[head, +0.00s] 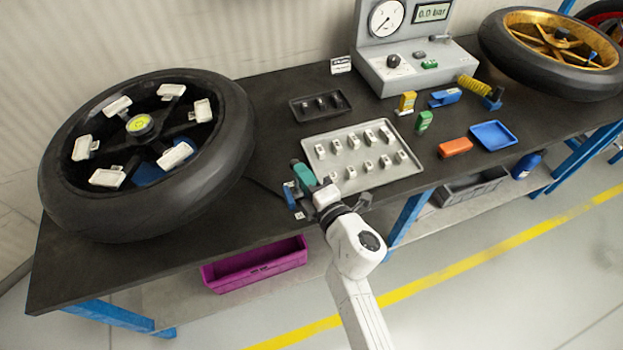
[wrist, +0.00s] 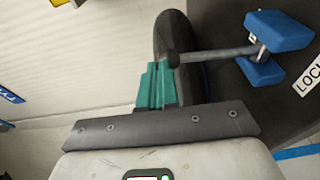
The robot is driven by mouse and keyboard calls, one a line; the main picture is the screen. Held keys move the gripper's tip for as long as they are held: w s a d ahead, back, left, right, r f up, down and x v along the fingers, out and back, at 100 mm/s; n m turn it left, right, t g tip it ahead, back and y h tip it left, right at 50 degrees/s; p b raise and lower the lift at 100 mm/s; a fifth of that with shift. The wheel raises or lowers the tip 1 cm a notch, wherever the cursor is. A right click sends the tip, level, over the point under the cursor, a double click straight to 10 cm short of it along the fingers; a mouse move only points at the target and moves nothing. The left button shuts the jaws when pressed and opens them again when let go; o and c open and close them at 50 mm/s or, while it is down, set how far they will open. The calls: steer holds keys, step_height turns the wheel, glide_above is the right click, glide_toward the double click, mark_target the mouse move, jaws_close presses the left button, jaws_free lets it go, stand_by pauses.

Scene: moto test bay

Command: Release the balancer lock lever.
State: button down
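The lock lever shows in the wrist view as a grey rod (wrist: 222,53) with a dark round knob (wrist: 174,58) at its left end. The rod runs from a blue block fitting (wrist: 264,71), which also shows in the head view (head: 290,196) at the bench's front edge. A white label (wrist: 309,77) reading LOCK lies beside the fitting. My gripper (wrist: 157,84) has its teal fingers close together and looks shut. The fingertips are next to the knob; I cannot tell if they touch it. In the head view my gripper (head: 303,174) is by the fitting and hides most of the lever.
A wheel (head: 222,190) with several white weights stands on the left of the bench (head: 75,272). A grey tray (head: 385,180) of small parts is right behind my gripper. A gauge unit (head: 410,60) stands at the back. A purple crate (head: 255,265) is below.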

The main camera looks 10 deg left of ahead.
steer(key=w+d+b+x, duration=0.1)
steer(key=b+x, duration=0.4)
steer(key=x, duration=0.3)
steer(key=shift+f, duration=0.2)
steer(key=shift+w, duration=0.15)
steer(key=shift+r, duration=0.1)
stand_by(0.4)
